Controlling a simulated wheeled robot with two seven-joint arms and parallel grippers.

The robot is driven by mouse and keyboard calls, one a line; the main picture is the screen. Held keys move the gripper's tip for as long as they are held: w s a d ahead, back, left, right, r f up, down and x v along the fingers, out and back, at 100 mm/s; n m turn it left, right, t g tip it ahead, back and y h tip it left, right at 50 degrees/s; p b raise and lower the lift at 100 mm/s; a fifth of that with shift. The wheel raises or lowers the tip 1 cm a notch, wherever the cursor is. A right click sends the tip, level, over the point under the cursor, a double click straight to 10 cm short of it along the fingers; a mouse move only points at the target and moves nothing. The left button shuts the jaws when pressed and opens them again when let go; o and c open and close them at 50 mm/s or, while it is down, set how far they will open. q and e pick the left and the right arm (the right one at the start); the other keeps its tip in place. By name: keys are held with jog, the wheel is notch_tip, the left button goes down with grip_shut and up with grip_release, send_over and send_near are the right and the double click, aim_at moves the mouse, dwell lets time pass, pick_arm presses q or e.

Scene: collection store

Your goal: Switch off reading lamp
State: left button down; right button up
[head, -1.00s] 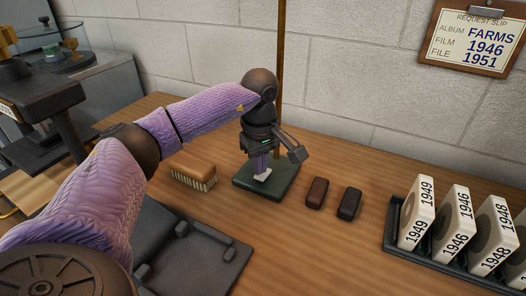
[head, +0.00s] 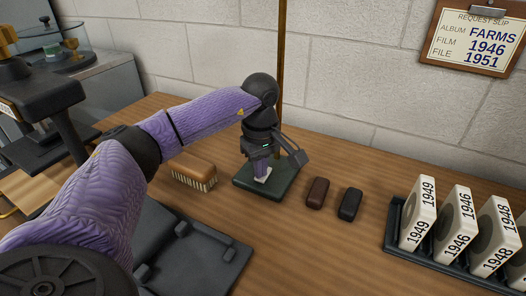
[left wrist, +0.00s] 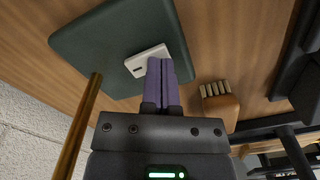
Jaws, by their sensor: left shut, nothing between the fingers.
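The reading lamp's dark green base (head: 281,186) stands on the wooden table near the wall, with a brass pole (head: 282,70) rising from it. The lamp's head is out of view. A white switch (left wrist: 141,64) with a small dark slot sits on the base. My left gripper (head: 262,176) is shut and empty, pointing down over the base. In the left wrist view its purple fingertips (left wrist: 155,61) are at the switch and cover part of it; I cannot tell for sure whether they press it. My right gripper is not in view.
A brush (head: 193,171) lies left of the base. A brown case (head: 317,193) and a black case (head: 350,204) lie to its right. A rack (head: 447,262) of labelled film boxes stands at the right. A request slip (head: 472,38) hangs on the wall.

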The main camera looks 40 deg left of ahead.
pick_arm(q)
notch_tip(320, 180, up, 6)
jog(key=p, duration=0.5)
jog(key=shift+r, duration=0.25)
jog(key=shift+r+p, duration=0.25)
jog(key=shift+p, duration=0.1)
jog(key=shift+f, duration=0.15)
